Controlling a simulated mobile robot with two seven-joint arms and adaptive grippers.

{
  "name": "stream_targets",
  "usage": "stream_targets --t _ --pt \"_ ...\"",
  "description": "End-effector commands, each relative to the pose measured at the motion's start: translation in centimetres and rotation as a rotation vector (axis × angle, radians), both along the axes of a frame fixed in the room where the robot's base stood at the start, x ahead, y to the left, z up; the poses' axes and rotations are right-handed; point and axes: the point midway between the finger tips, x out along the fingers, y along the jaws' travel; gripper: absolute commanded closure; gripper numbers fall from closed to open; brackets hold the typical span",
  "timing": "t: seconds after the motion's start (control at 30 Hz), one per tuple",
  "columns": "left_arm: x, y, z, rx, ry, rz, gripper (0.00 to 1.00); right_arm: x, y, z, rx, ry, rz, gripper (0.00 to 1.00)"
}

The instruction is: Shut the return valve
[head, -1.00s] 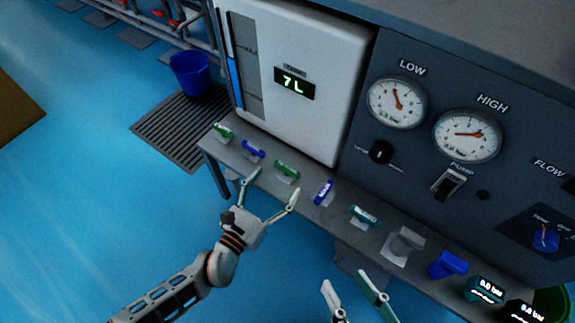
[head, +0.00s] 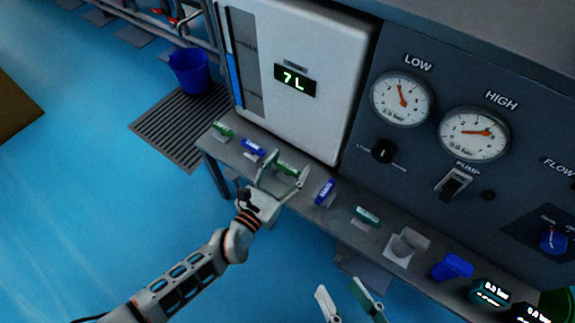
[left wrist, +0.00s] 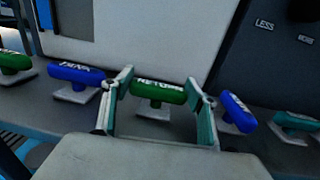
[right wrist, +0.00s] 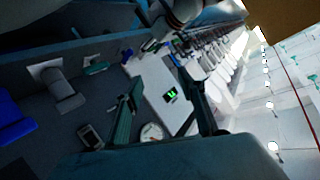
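The return valve is a green handle (left wrist: 158,92) with white lettering on a pale base, between the two fingers of my left gripper (left wrist: 158,105) in the left wrist view. The handle lies crosswise between the fingers, with its ends close to them; I cannot tell whether they touch. In the head view the green handle (head: 287,168) sits on the bench ledge, partly hidden by my left gripper (head: 283,172), which is open around it. My right gripper (head: 340,297) is open and empty at the bottom of the head view, in front of the bench.
A blue handle (left wrist: 76,72) stands left of the green one and another blue handle (left wrist: 238,113) stands close on the right. A teal handle (head: 366,216) and a grey one (head: 408,243) sit further right. A panel with gauges (head: 402,98) rises behind.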

Motion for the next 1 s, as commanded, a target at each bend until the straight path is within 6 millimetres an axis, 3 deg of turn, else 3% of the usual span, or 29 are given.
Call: stream_targets --t 0.27,0.43,0.7,0.73,0.8,1.0 --pt "-0.1 0.2 -0.6 0.002 0.003 -0.045 0.64 -0.7 0.6 -1.0 0.069 0.038 -0.024 0.6" --pt "-0.1 0.1 -0.4 0.001 0.004 -0.08 0.64 -0.7 1.7 -0.4 0.161 0.049 -0.059 0.6" --pt "0.0 0.1 -0.1 0.001 0.001 -0.082 0.64 -0.4 1.7 0.0 0.173 0.042 -0.07 0.6" --pt "0.0 0.1 -0.1 0.001 0.002 -0.082 0.4 -0.4 1.7 0.0 0.172 0.042 -0.07 0.6" --pt "0.0 0.1 -0.1 0.001 0.002 -0.082 0.25 -0.4 1.6 -0.1 0.17 0.042 -0.07 0.6" --pt "0.0 0.0 -0.1 0.0 0.001 -0.081 0.25 -0.4 1.6 -0.2 0.166 0.043 -0.067 0.6"
